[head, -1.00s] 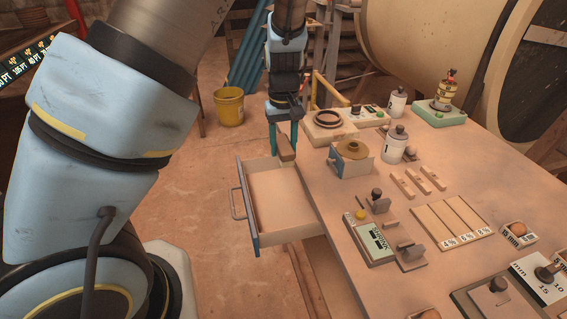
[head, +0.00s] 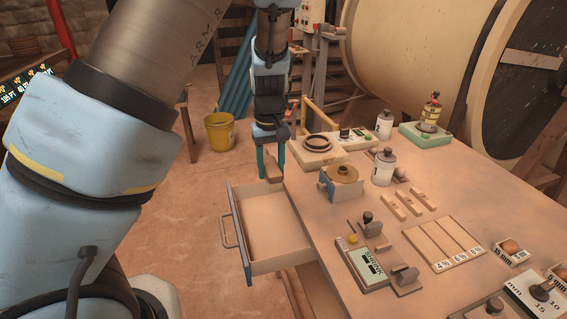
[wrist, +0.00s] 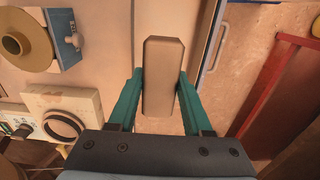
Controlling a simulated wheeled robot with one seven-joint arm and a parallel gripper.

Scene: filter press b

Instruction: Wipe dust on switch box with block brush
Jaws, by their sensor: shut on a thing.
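My gripper (head: 270,162) is shut on the block brush (head: 272,172), a tan-brown block held above the far end of the open drawer. In the wrist view the brush (wrist: 162,72) sits between the teal fingers (wrist: 161,104). Its underside is hidden. A pale box with small red parts (head: 309,14) is cut off at the top of the head view, behind the table, and may be the switch box. It stands well apart from my gripper. Dust on it cannot be made out.
The wooden drawer (head: 235,232) is pulled out from the table (head: 325,228). Ring fixtures, bottles and small blocks crowd the tabletop. A yellow bucket (head: 220,132) stands on the floor (head: 190,215). A large drum (head: 415,60) fills the back right. Open floor lies left of the drawer.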

